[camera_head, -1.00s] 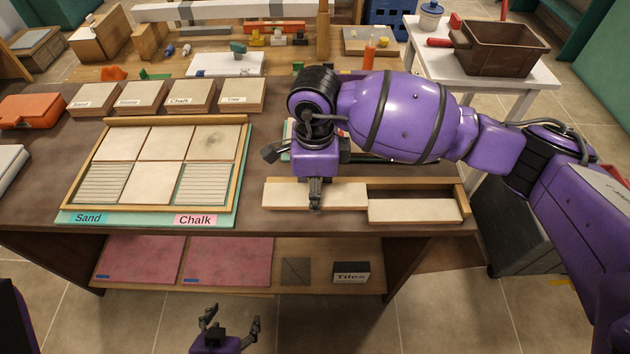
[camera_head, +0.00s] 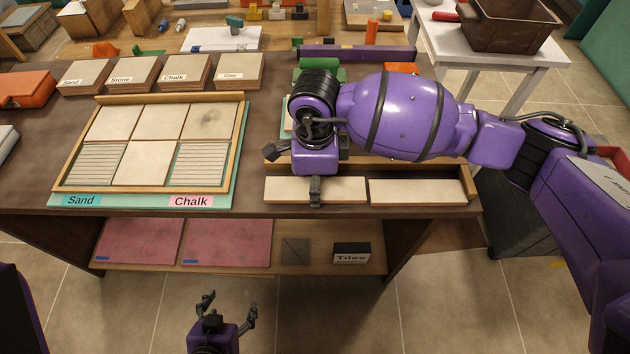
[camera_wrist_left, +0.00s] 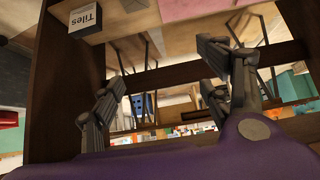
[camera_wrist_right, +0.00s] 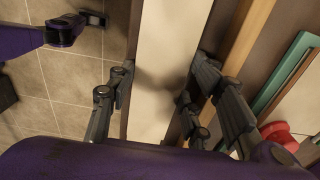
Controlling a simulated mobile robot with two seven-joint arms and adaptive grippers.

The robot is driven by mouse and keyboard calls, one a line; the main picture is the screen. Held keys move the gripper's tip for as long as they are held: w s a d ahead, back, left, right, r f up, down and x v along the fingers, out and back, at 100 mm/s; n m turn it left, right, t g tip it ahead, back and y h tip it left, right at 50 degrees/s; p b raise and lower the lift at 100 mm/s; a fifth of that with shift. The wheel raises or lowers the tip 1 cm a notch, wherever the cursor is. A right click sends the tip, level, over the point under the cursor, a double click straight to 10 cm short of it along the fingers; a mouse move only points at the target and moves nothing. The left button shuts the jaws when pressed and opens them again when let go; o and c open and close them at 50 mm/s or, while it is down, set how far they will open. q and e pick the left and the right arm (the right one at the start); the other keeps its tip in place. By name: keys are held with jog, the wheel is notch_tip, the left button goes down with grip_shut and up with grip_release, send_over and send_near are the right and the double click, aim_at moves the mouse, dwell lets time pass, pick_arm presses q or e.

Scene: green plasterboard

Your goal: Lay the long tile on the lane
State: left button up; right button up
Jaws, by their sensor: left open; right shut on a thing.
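The long tile (camera_head: 285,189) is a pale flat plank at the front of the table, on the left part of the lane. My right gripper (camera_head: 315,190) points down and is shut across its middle. In the right wrist view the tile (camera_wrist_right: 168,60) runs between the two fingers (camera_wrist_right: 158,95). The lane (camera_head: 473,183) is a wooden frame with a back rail and a right end stop. Another pale tile (camera_head: 418,192) fills its right part, in line with the held tile, a thin gap between. Whether the held tile touches the bed is unclear. My left gripper (camera_head: 229,305) is open and empty below the table front.
A framed panel of square tiles (camera_head: 140,160) lies to the left, with Sand and Chalk labels. Labelled tile stacks (camera_head: 132,77) stand behind it. A purple bar (camera_head: 357,52) lies behind my right arm. The shelf below holds pink boards (camera_head: 228,243) and a Tiles box (camera_head: 351,253).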

pick_arm(q)
jog(key=shift+s, duration=0.15)
pick_arm(e)
jog(key=shift+f, duration=0.1)
pick_arm(q)
jog(key=shift+s+a+f, duration=0.15)
jog(key=shift+s+f, duration=0.25)
jog(key=shift+s, duration=0.2)
pick_arm(e)
jog(key=shift+f, duration=0.15)
jog(key=shift+f, duration=0.2)
jog(key=shift+f, duration=0.15)
jog(key=o, duration=1.6)
pick_arm(q)
jog(key=shift+w+d, duration=0.25)
jog(key=shift+w, duration=0.25)
